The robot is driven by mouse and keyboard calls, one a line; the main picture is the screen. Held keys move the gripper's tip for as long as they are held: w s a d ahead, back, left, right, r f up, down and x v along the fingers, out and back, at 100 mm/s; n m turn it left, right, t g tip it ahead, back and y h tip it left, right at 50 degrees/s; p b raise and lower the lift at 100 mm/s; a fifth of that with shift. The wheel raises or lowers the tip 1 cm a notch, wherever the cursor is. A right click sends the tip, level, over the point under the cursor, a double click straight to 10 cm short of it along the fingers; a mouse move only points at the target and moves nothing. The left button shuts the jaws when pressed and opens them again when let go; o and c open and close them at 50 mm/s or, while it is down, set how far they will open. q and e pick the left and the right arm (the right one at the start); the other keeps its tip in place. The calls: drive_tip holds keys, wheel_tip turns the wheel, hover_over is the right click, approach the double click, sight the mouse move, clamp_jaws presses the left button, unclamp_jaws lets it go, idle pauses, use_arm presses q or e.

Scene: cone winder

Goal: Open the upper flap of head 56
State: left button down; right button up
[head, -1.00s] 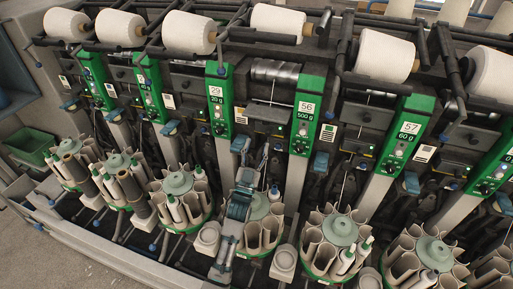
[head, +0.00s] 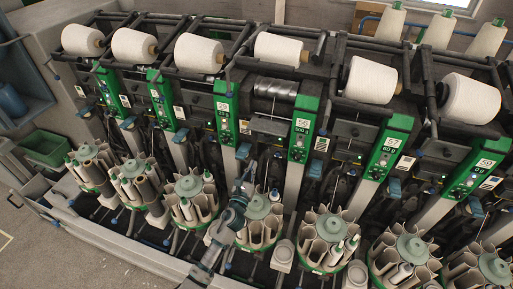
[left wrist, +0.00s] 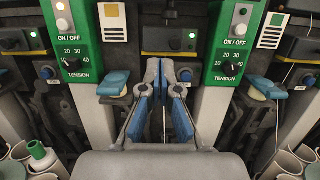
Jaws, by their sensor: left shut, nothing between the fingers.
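Head 56 has a green panel (head: 302,124) marked 56 and 500 g in the head view, with a shiny metal drum (head: 275,88) to its left. A dark flap-like cover (head: 269,126) sits below the drum; I cannot tell for sure whether it is the upper flap. My left gripper (head: 246,166) is below it, in front of the lower part of the head, apart from the cover. In the left wrist view the gripper (left wrist: 165,68) points up between two green panels, shut and empty. A dark box (left wrist: 170,40) with a green light is above its fingertips. My right gripper is not in view.
White cones (head: 276,48) lie along the top. Neighbouring green panels 29 (head: 225,112) and 57 (head: 389,148) flank the head. Round magazines (head: 261,208) with upright tubes stand along the front. Blue levers (left wrist: 113,83) jut out beside the fingers. Floor is free at lower left.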

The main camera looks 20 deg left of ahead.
sight(268, 130)
use_arm(q)
drive_tip(key=w+r+p, duration=0.3)
drive_tip(key=w+r, duration=0.3)
drive_tip(key=w, duration=0.3)
drive_tip(key=shift+w, duration=0.15)
